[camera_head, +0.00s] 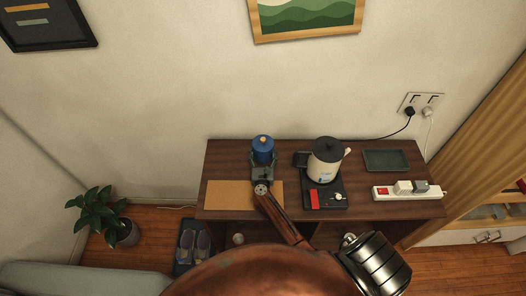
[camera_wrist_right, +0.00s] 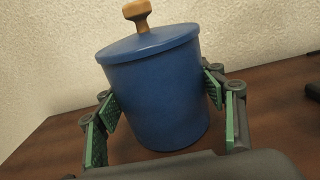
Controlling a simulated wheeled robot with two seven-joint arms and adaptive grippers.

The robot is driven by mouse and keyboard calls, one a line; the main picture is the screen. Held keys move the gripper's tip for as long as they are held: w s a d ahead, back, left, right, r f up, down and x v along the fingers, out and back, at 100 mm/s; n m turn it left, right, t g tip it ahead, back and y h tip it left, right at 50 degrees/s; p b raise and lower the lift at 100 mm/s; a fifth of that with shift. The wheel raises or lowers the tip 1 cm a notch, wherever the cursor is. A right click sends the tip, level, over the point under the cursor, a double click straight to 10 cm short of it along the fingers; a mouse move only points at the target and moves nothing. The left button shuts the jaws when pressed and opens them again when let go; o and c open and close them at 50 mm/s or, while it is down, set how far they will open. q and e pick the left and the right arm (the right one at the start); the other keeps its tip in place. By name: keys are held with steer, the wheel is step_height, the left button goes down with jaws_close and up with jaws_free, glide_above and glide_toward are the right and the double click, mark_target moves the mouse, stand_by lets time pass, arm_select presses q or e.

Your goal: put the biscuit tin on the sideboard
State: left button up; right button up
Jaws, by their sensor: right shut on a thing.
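The biscuit tin (camera_head: 263,147) is a blue round canister with a lid and a wooden knob. It is at the back left of the dark wooden sideboard (camera_head: 225,157), and fills the middle of the right wrist view (camera_wrist_right: 155,95). My right gripper (camera_head: 263,166) is shut on the tin, with green pads (camera_wrist_right: 160,100) on both sides of its body. The tin's base is close to the sideboard top; I cannot tell whether it touches. My left gripper is not in view.
A cork mat (camera_head: 220,194) lies at the front left. A kettle (camera_head: 326,163) on a black base stands right of the tin. Beyond are a green tray (camera_head: 386,160) and a power strip (camera_head: 395,192) with plugs. A potted plant (camera_head: 107,215) stands on the floor left.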

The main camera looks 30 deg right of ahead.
steer(key=o, duration=1.5)
steer(key=shift+s+a+f, duration=0.1)
steer(key=shift+s+f, duration=0.05)
steer(key=shift+f, duration=0.3)
steer(key=shift+s+a+f, duration=0.1)
steer(key=shift+s+f, duration=0.05)
steer(key=shift+f, duration=0.3)
steer(key=shift+c, duration=0.2)
steer(key=shift+r+p, duration=0.25)
steer(key=shift+p, duration=0.05)
steer(key=shift+s+a+r+p, duration=0.15)
steer(key=shift+s+a+p, duration=0.15)
steer(key=shift+p, duration=0.2)
steer(key=v, duration=0.9)
steer(key=shift+s+r, duration=0.25)
steer(key=shift+r, duration=0.15)
steer(key=shift+s+a+r, duration=0.15)
steer(key=shift+s+a, duration=0.15)
steer(key=shift+s, duration=0.15)
